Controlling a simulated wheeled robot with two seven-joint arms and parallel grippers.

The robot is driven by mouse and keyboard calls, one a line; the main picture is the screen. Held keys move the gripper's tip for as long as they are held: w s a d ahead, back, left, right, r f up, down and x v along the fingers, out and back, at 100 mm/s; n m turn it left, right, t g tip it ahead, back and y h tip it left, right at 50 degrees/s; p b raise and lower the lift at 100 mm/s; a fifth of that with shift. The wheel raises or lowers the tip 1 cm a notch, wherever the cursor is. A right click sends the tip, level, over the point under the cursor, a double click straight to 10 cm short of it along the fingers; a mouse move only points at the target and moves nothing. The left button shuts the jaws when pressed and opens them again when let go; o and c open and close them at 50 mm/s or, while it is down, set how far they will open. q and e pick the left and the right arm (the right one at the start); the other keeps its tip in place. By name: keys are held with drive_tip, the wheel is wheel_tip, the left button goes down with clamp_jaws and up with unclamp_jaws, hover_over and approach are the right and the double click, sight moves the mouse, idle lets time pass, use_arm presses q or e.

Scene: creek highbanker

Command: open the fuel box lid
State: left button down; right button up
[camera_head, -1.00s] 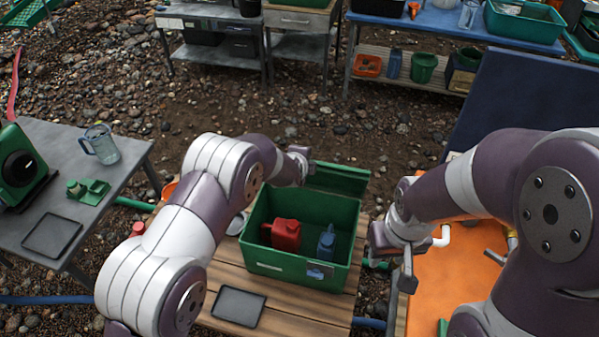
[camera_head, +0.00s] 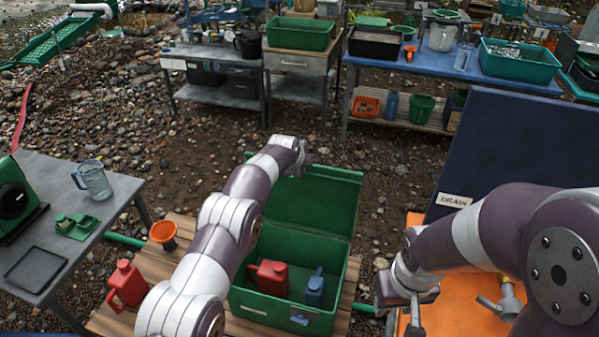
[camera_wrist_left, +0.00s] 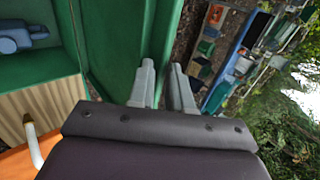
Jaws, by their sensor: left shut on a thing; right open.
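The green fuel box (camera_head: 262,306) stands on a slatted wooden table. Its lid (camera_head: 325,205) is raised at the back, so the inside shows. A red can (camera_head: 270,277) and a blue bottle (camera_head: 315,288) are inside. My left gripper (camera_head: 301,158) is at the lid's upper edge, its fingertips mostly hidden by my arm. In the left wrist view, its fingers (camera_wrist_left: 161,72) are shut on the edge of the green lid (camera_wrist_left: 115,35), and the blue bottle (camera_wrist_left: 22,38) shows in the box. My right gripper (camera_head: 416,312) is open and empty, right of the box.
A red can (camera_head: 126,284) and an orange funnel (camera_head: 163,234) stand left of the box. A grey table (camera_head: 105,215) with a clear jug (camera_head: 93,180) is at left. An orange surface (camera_head: 455,315) and a dark blue panel (camera_head: 530,140) are at right. Gravel lies behind the box.

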idle(0.3)
use_arm(q)
drive_tip(key=c, duration=1.2)
unclamp_jaws()
drive_tip(key=shift+a, duration=0.1)
drive_tip(key=shift+o, duration=0.2)
drive_tip(key=b+v, duration=0.3)
drive_tip(key=v, duration=0.9)
drive_tip(key=shift+a+r, duration=0.15)
drive_tip(key=shift+r, duration=0.05)
drive_tip(key=shift+s, duration=0.15)
